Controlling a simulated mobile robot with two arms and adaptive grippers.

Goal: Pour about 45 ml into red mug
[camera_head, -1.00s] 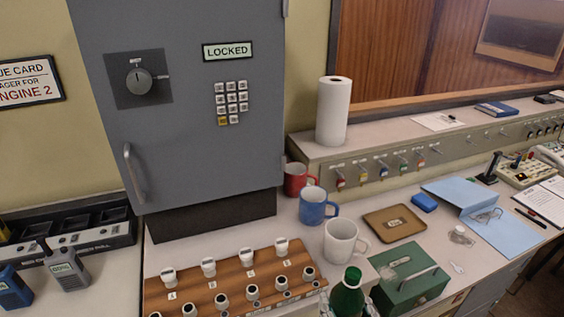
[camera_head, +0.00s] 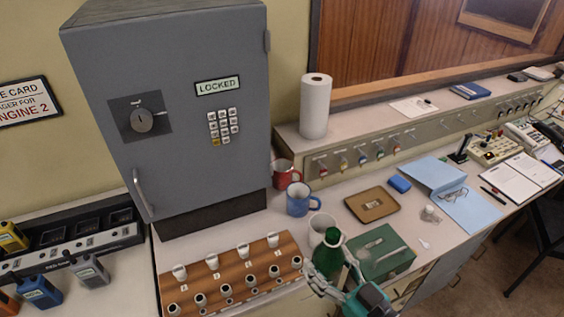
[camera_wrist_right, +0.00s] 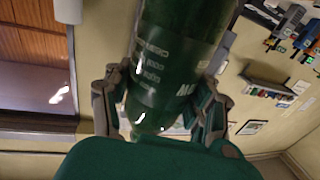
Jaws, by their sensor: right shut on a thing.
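A red mug (camera_head: 285,174) stands at the back of the counter, beside the grey cabinet, partly behind a blue mug (camera_head: 301,200). A white mug (camera_head: 320,228) stands nearer, partly hidden by a green bottle (camera_head: 328,258). My right gripper (camera_head: 338,287) is shut on the green bottle, which looks roughly upright in front of the white mug. In the right wrist view the bottle (camera_wrist_right: 178,60) sits between both fingers of the gripper (camera_wrist_right: 160,100), with white print on its side. The liquid inside and the mugs' contents cannot be made out. My left gripper is not in view.
A wooden rack (camera_head: 235,273) with several white-topped pieces lies left of the bottle. A green box (camera_head: 385,257) is just right of it. A brown tray (camera_head: 371,205) lies behind the box. The grey cabinet (camera_head: 175,110) rises behind the rack.

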